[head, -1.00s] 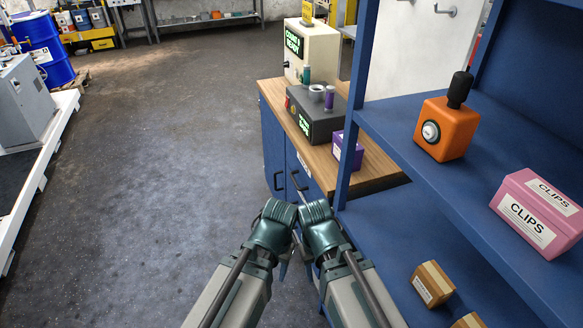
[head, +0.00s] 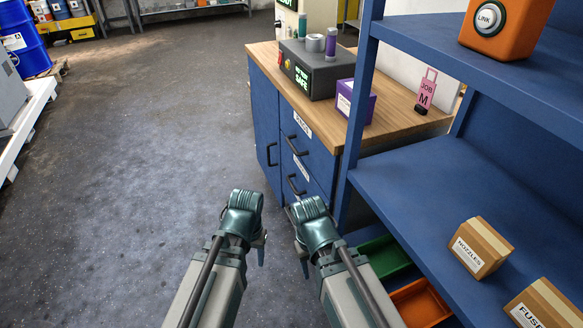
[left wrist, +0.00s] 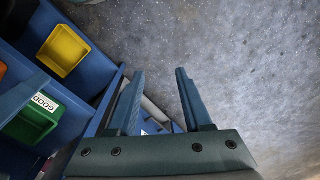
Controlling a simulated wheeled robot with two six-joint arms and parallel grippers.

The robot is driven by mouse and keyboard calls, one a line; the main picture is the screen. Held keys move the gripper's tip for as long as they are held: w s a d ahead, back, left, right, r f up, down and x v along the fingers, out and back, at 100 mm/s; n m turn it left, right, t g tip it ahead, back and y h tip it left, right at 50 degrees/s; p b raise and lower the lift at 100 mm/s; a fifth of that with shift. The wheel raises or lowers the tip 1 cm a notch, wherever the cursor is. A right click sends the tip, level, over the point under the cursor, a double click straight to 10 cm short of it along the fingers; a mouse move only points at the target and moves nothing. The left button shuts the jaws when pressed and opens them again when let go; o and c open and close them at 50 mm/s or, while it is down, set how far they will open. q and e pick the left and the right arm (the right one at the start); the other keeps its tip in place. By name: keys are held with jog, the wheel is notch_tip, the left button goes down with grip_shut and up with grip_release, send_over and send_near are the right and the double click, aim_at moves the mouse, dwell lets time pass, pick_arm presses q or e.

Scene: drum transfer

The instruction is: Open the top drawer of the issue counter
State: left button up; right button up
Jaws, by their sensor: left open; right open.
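The issue counter has a blue body and a wooden top (head: 405,122), standing ahead in the head view. Its top drawer (head: 318,158) looks shut, with a dark bar handle (head: 298,145) and a white label above it. A lower drawer handle (head: 297,185) shows beneath. My left gripper (head: 262,250) is before and below the counter in the picture, apart from the handles. In the left wrist view the left gripper (left wrist: 160,75) is open and empty, over floor. My right gripper (head: 303,265) is open, close to the shelf unit's left side, with its jaws partly hidden.
A blue shelf unit (head: 440,165) stands close on the right, holding boxes and bins. A door handle (head: 271,154) is left of the drawers.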

pick_arm(q)
jog(key=w+a+f+n+h+b, duration=0.1)
jog(key=w+a+f+b, duration=0.15)
jog(key=f+b, duration=1.2)
jog(key=n+t+h+b, duration=0.5)
jog(key=n+t+h, duration=0.6)
jog(key=t+h, duration=0.3)
send_near(291, 145)
jog(key=x, duration=0.3)
jog(key=p+x, duration=0.1)
jog(key=x, duration=0.2)
jog(key=p+x, duration=0.1)
jog(key=x, duration=0.3)
jog(key=shift+w+d+f, duration=0.1)
jog(key=shift+f, duration=0.3)
jog(key=shift+c, duration=0.3)
grip_shut()
